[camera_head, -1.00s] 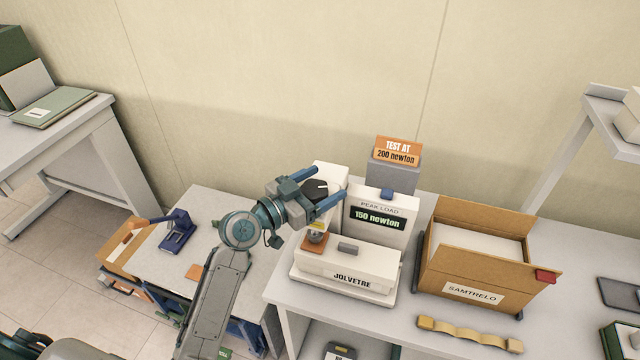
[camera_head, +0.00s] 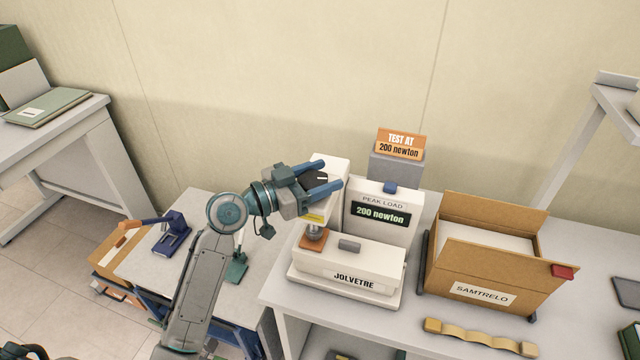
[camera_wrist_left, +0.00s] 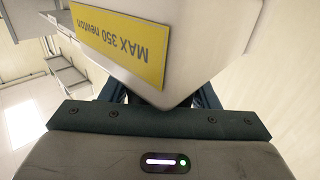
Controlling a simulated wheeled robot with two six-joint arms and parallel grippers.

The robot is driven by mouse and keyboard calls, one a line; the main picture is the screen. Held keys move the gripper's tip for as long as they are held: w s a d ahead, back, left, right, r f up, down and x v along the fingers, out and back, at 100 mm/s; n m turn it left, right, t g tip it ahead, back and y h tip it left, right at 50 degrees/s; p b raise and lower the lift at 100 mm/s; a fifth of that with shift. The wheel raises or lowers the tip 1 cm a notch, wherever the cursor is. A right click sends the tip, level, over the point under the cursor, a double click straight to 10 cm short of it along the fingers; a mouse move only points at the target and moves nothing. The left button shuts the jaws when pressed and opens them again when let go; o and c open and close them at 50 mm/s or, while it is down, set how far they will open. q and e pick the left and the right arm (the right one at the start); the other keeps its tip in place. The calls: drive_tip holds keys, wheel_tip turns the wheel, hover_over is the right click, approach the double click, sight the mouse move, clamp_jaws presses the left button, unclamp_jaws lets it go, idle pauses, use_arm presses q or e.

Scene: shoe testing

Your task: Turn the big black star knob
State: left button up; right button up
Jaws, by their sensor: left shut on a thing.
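The peak load display (camera_head: 381,214) reads 200 newton. An orange sign (camera_head: 400,145) behind it reads TEST AT 200 newton. The left wrist view shows the column's yellow label (camera_wrist_left: 122,45), upside down, reading MAX 350 newton; the knob is hidden there. My right gripper is not in view.
A blue button-like block (camera_head: 389,187) tops the display housing. An open cardboard box (camera_head: 480,290) labelled SAMTRELO stands right of the press, with a yellow wavy bar (camera_head: 480,338) in front. A lower table with a blue tool (camera_head: 174,232) is at left.

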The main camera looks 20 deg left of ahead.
use_arm(q)
drive_tip(key=o, duration=1)
drive_tip(key=shift+s+a+f, duration=0.1)
drive_tip(key=shift+s+a, duration=0.25)
drive_tip(key=b+v, duration=0.3)
drive_tip(key=v, duration=0.3)
drive_tip(key=shift+s+a, duration=0.1)
drive_tip(key=b+v, duration=0.1)
drive_tip(key=v, duration=0.2)
drive_tip(key=shift+s+a, duration=0.15)
